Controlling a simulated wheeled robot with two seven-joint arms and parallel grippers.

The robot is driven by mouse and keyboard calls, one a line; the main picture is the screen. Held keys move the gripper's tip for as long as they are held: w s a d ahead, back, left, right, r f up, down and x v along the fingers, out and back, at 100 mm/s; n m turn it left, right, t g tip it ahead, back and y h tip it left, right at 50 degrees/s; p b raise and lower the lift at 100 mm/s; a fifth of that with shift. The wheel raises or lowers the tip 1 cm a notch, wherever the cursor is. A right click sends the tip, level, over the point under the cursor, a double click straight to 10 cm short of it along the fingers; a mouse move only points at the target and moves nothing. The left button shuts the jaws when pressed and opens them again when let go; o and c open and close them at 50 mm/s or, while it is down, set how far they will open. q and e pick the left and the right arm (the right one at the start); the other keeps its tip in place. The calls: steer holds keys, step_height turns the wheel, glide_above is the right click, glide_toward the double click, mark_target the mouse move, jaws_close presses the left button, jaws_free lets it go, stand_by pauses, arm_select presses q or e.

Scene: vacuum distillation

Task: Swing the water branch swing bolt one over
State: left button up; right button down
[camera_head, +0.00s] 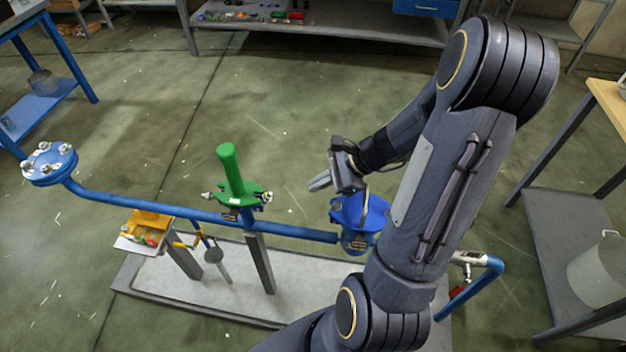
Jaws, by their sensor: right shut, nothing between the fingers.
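A blue pipe (140,206) runs across the rig. A green upright stub with a flange (232,178) stands on it, with small metal bolts at the left and right of the flange. A blue flanged fitting (360,212) sits at the pipe's right part, partly hidden by my right arm. I cannot tell which bolt is the water branch swing bolt one; no bolt shows clearly on the blue fitting. My right gripper (318,184) is shut and empty, just above and left of the blue fitting, pointing left. My left gripper is not in view.
A round blue flange with several bolts (49,160) ends the pipe at left. A yellow holder with small parts (148,222) hangs by the pipe. The grey base plate (180,290) lies below. A shelf with a bucket (600,270) stands at right. Open floor lies behind.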

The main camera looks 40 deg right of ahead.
mark_target(267, 193)
steer(key=w+a+f, duration=0.2)
steer(key=w+a, duration=0.2)
steer(key=a, duration=0.2)
steer(key=shift+w+a+f, duration=0.3)
steer(key=shift+a, duration=0.1)
steer(key=w+a+r+g+h+p, duration=0.1)
steer(key=p, duration=0.5)
steer(key=w+r+g+h+p, duration=0.1)
steer(key=g+p, duration=0.1)
steer(key=p, duration=0.5)
steer(key=shift+a+r+h, duration=0.3)
steer(key=shift+a+h, duration=0.1)
steer(key=shift+w+a+p, duration=0.2)
steer(key=shift+w+p, duration=0.05)
steer(key=shift+p, duration=0.1)
steer(key=shift+w+a, duration=0.3)
steer(key=shift+w, duration=0.1)
steer(key=shift+a+r, duration=0.1)
